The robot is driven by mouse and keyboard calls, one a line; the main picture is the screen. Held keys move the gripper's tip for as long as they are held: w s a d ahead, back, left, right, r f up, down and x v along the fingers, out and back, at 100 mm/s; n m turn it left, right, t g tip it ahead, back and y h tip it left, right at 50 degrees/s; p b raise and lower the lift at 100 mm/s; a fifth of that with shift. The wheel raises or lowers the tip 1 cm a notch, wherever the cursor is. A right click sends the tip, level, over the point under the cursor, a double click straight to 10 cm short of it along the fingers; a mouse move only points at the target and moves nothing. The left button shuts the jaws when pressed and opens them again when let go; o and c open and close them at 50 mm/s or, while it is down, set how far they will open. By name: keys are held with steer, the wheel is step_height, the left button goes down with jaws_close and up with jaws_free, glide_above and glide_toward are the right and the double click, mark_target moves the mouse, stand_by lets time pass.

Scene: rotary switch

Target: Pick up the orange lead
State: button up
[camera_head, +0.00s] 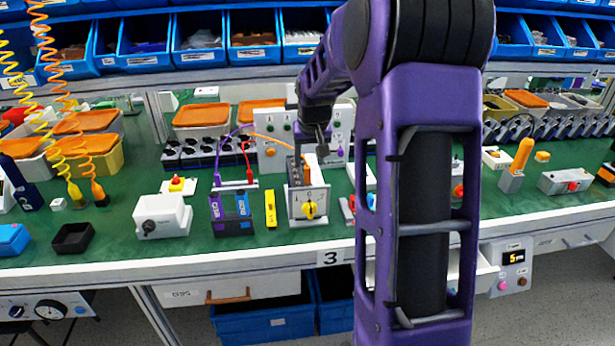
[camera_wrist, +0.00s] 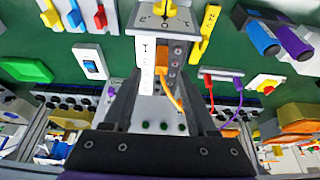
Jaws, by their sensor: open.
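The orange lead (camera_head: 272,138) arcs in the head view between a white socket panel (camera_head: 270,157) and the top of the rotary switch box. In the wrist view its orange plug (camera_wrist: 163,56) stands at the box, with its cable (camera_wrist: 173,93) running down the picture. The switch box (camera_head: 300,204) is white with a yellow knob (camera_head: 309,210). My gripper (camera_wrist: 166,68) is open, with one dark finger on each side of the plug. I cannot tell whether either finger touches it. In the head view my gripper (camera_head: 318,144) is small and partly hidden among the things behind the box.
A red lead (camera_head: 247,160) and a purple lead (camera_head: 219,158) stand left of the box. A yellow bar (camera_head: 270,208) lies close by on the green table. A white box with a dark knob (camera_head: 161,217) is further left. Blue bins line the back.

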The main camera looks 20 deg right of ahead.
mark_target(307, 167)
steer(key=x, duration=0.5)
steer(key=shift+w+a+b, duration=0.1)
steer(key=shift+b, duration=0.2)
jaws_close()
